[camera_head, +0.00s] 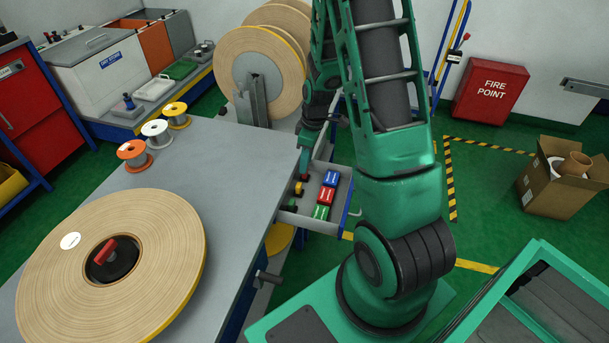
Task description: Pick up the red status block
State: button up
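The red status block (326,196) lies in an open grey drawer (342,193) at the middle of the head view. It sits between a blue block (331,178) and a green block (321,212), in a row on the drawer's right side. My gripper (304,163) points down over the back left part of the drawer, up and left of the red block and apart from it in the picture. The gripper is small and dark here, so its fingers and any gap between them cannot be made out.
Small red, yellow and green pieces (299,188) lie in the drawer's left side. The grey worktop (235,165) borders the drawer on the left and carries a large tape reel (165,235) and small spools (155,130). A cardboard box (540,190) stands at the far right.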

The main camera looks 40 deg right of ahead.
jog(key=shift+w+a+f, duration=0.1)
jog(key=shift+w+f, duration=0.05)
jog(key=shift+f, duration=1.15)
jog(key=shift+w+f, duration=0.1)
jog(key=shift+f, duration=1.2)
jog(key=c, duration=0.8)
